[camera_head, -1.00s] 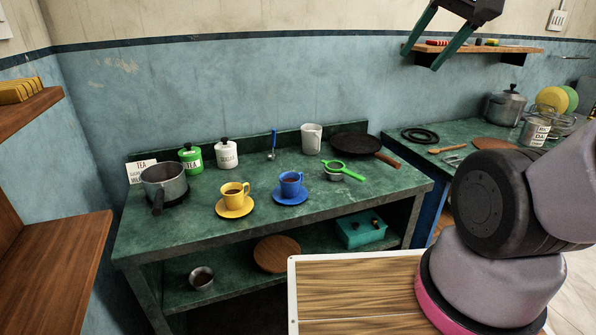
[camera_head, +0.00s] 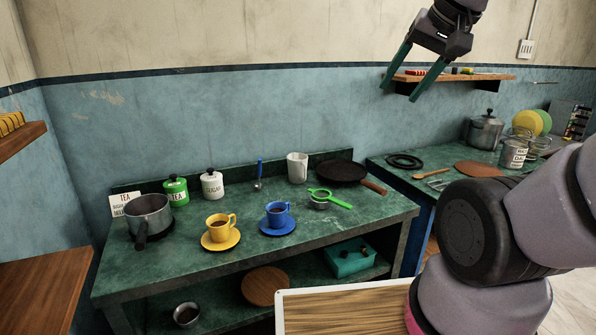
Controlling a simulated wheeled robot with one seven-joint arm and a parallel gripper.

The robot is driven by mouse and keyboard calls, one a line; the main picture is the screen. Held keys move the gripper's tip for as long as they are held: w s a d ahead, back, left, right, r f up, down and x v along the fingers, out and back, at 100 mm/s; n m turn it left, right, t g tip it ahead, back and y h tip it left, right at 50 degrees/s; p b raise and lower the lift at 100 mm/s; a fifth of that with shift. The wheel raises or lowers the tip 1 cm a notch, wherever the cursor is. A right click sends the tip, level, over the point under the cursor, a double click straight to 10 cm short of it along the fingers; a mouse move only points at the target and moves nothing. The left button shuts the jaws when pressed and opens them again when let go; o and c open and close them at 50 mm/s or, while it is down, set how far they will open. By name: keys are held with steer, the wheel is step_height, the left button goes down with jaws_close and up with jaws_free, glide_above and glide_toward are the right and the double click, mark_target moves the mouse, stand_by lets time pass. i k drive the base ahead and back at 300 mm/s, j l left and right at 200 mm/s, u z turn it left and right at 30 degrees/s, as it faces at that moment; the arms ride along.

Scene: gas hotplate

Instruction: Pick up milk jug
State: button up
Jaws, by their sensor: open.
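The milk jug is a small white-grey pitcher (camera_head: 297,168) standing upright at the back of the green table, between a blue-handled spoon and a dark frying pan. My gripper (camera_head: 402,88) is high in the air at the upper right of the jug, well apart from it. Its two green fingers are spread apart and point down to the left, with nothing between them. The jug is fully in view.
The green table (camera_head: 185,270) also holds a pot (camera_head: 150,216), a green tin (camera_head: 176,190), a white sugar jar (camera_head: 212,185), yellow (camera_head: 219,228) and blue (camera_head: 278,214) cups, a green strainer (camera_head: 322,195) and the frying pan (camera_head: 342,172). A wall shelf (camera_head: 457,80) is behind my gripper.

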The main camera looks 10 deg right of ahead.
mark_target(297, 163)
steer(key=i+l+u, duration=0.3)
steer(key=i+l, duration=0.2)
steer(key=i+l+u, duration=0.3)
steer(key=i+l, duration=0.25)
steer(key=l, duration=0.1)
